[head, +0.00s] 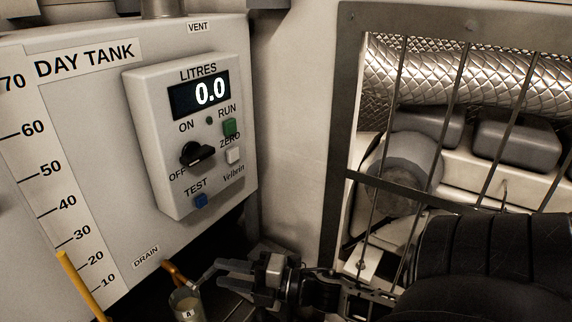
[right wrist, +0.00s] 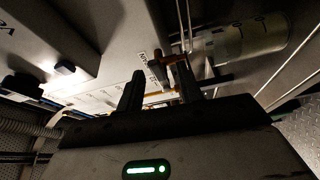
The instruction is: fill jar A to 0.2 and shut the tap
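The drain tap (head: 174,274) is a copper-coloured fitting under the DRAIN label at the foot of the day tank. A clear, marked cylinder, seemingly the jar (right wrist: 245,42), shows in the right wrist view. My right gripper (head: 222,274) is just right of the tap. In the right wrist view its fingers (right wrist: 160,84) are apart, with the copper tap (right wrist: 166,62) near the right fingertip. Contact is unclear. My left gripper is out of view.
The day tank (head: 90,170) carries a control box (head: 160,112) reading 0.0 litres, with a black ON/OFF knob (head: 197,154). A barred metal frame (head: 346,110) stands at the right. A yellow rod (head: 80,285) rises at lower left.

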